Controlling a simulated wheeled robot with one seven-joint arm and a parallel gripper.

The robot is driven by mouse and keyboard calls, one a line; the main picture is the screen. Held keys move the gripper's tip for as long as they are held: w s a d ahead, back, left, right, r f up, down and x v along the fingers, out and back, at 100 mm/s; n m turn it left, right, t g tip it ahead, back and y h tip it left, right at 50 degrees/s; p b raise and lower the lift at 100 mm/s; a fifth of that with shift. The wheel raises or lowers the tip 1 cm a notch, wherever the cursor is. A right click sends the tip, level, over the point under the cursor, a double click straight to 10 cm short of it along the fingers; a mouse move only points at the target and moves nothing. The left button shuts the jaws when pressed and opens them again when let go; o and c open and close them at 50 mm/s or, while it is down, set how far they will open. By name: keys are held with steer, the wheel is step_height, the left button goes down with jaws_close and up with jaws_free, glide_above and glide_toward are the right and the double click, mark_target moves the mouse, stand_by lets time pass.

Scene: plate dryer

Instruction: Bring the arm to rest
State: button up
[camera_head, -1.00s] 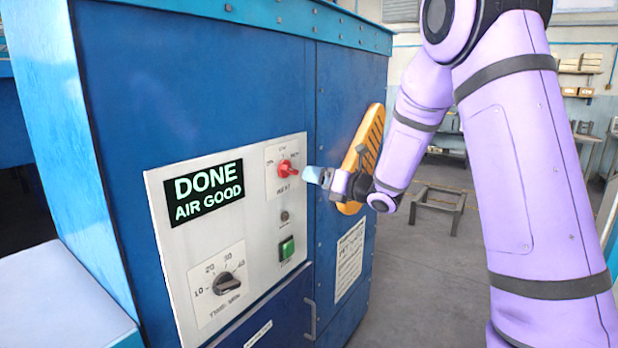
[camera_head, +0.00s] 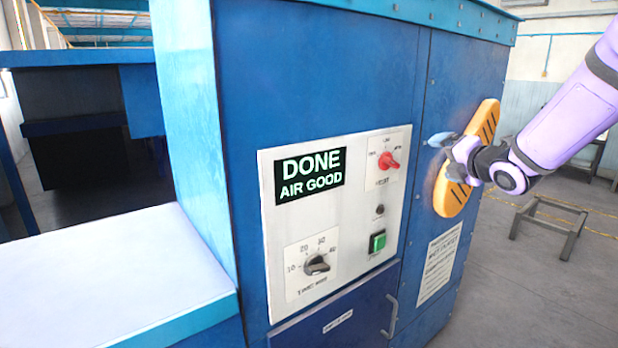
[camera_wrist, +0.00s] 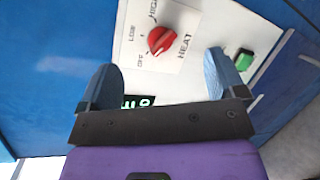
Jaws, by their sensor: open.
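My gripper (camera_head: 441,143) is open and empty in the head view, in front of the blue dryer cabinet (camera_head: 330,60), right of the control panel and apart from it. The purple arm reaches in from the right edge. In the wrist view the two blue fingers of my gripper (camera_wrist: 172,78) stand wide apart. The red heat knob (camera_wrist: 161,40) shows beyond and between them, touched by neither. The heat knob also shows in the head view (camera_head: 389,161). The lit display (camera_head: 310,174) reads DONE AIR GOOD.
An orange slotted part (camera_head: 455,198) sits on the cabinet's right side, behind my gripper. The panel has a green button (camera_head: 377,241) and a timer knob (camera_head: 317,265). A white-topped surface (camera_head: 120,270) is at left. A metal frame (camera_head: 548,225) stands on the floor at right.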

steer(key=s+d+r+m+g+h, duration=0.1)
steer(key=s+r+m+g+h, duration=0.15)
steer(key=s+m, duration=0.55)
steer(key=s+d+r+m+g+h, duration=0.1)
steer(key=s+m+g+h, duration=0.15)
steer(key=s+m, duration=0.55)
steer(key=s+a+f+m+g, duration=0.1)
steer(key=s+m, duration=0.4)
steer(key=s, duration=0.5)
steer(key=s+a+f+m+g, duration=0.2)
steer(key=s+m, duration=0.4)
steer(key=s, duration=0.4)
steer(key=shift+s+a+m+g+y, duration=0.3)
steer(key=shift+a+g, duration=0.3)
steer(key=shift+g, duration=0.4)
